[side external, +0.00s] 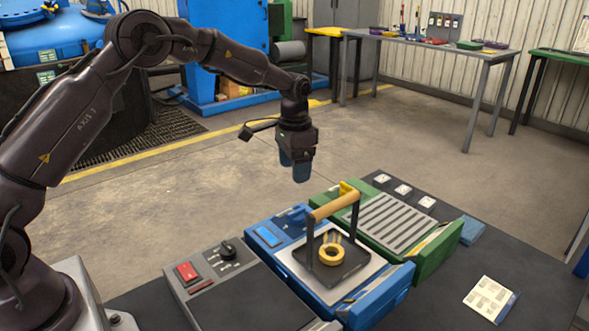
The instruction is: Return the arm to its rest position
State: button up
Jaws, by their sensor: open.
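My gripper (296,170) hangs pointing down in the air at the end of my arm, above and behind the blue station. Its bluish fingers are empty, and the gap between them is hard to see from this side. Below and to its right, a dark carrier tray (345,268) with a wooden-topped handle (333,206) sits on the blue station (400,287). A yellow ring (331,254) lies on the tray under the handle. My gripper is apart from all of them.
A green station (433,262) with a slatted top stands to the right of the blue one. A control panel (205,290) with a red button and a knob is on the left. A printed card (491,299) lies on the dark table (440,310). The air around my gripper is clear.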

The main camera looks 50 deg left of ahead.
jog(key=shift+w, duration=0.1)
jog(key=s+d+r+n+t, duration=0.1)
jog(key=s+r, duration=0.4)
jog(key=s, duration=0.5)
jog(key=s+d+r+n+t, duration=0.1)
jog(key=s+d+r+t, duration=0.1)
jog(key=s+r, duration=0.4)
jog(key=s+d+r+n+t, duration=0.1)
jog(key=s+r, duration=0.4)
jog(key=s, duration=1)
jog(key=shift+s+d+r+t, duration=0.35)
jog(key=shift+d+t, duration=0.45)
jog(key=shift+d, duration=0.45)
